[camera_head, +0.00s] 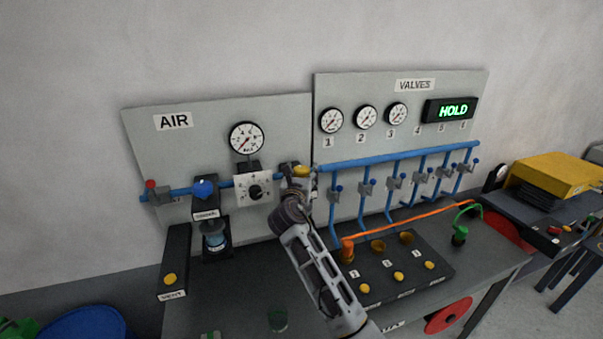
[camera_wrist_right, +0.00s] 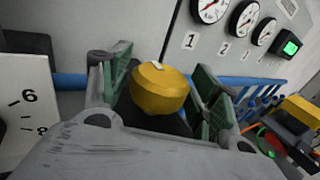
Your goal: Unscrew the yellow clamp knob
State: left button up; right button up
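The yellow clamp knob (camera_wrist_right: 158,90) sits in the middle of the right wrist view, between the two green-padded fingers of my right gripper (camera_wrist_right: 160,95). One finger stands on each side of it, with a narrow gap showing on both sides, so the gripper looks open around it. In the head view the knob (camera_head: 302,170) is a small yellow shape beside the right end of the AIR panel, at the tip of my right gripper (camera_head: 296,178). The knob's mount is mostly hidden by my gripper. My left gripper is not in view.
The blue pipe (camera_head: 400,158) runs right from the knob, with several valves below it. A dial plate (camera_head: 253,189) is close on the left. A black box with yellow buttons (camera_head: 437,262) and an orange hose (camera_head: 415,218) lie right of my arm.

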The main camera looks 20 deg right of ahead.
jog(key=c, duration=0.7)
jog(key=shift+o, duration=0.2)
